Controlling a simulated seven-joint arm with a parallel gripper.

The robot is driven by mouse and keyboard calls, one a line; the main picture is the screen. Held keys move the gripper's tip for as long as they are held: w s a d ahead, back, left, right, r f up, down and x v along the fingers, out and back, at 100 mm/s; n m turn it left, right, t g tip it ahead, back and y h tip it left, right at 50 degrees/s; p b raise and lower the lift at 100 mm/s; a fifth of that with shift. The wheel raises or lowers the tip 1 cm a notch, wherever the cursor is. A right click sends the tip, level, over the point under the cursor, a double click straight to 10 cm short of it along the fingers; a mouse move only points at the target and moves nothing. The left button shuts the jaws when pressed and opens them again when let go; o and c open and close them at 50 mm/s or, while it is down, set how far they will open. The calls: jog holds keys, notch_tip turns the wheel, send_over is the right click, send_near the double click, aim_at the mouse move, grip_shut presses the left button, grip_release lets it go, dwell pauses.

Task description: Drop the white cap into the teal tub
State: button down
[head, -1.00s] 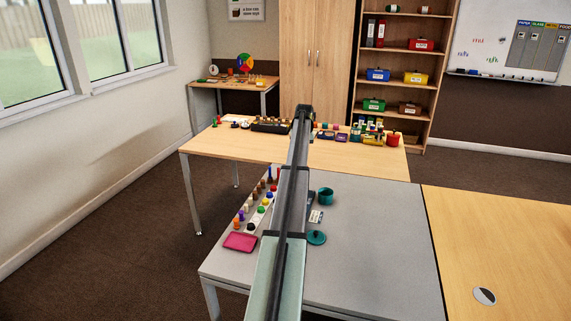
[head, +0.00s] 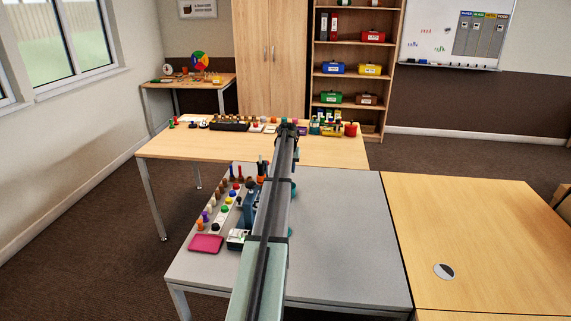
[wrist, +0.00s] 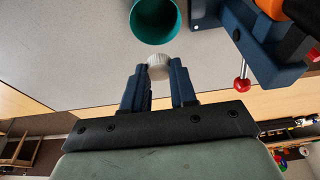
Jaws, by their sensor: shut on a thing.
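In the wrist view my gripper (wrist: 159,82) is shut on the white cap (wrist: 159,66), a ribbed round piece held between the fingertips. The teal tub (wrist: 134,22) stands open side up just beyond the fingertips, cut off by the picture's top edge. The cap appears close to the tub's near rim; its height above the rim is hard to tell. In the head view my arm hides most of the tub, with only a teal sliver (head: 293,188) at the arm's right side. My gripper is hidden there.
A blue fixture (wrist: 262,50) with a red-knobbed lever stands right of the tub in the wrist view. In the head view a magenta tray (head: 206,243) and several small coloured pieces lie left of my arm. The grey table (head: 345,240) is clear to the right.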

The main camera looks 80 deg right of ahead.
jog(key=shift+f, duration=2.85)
jog(key=c, duration=0.8)
grip_release()
jog(key=shift+r, duration=0.2)
jog(key=v, duration=1.3)
jog(key=shift+r, duration=0.25)
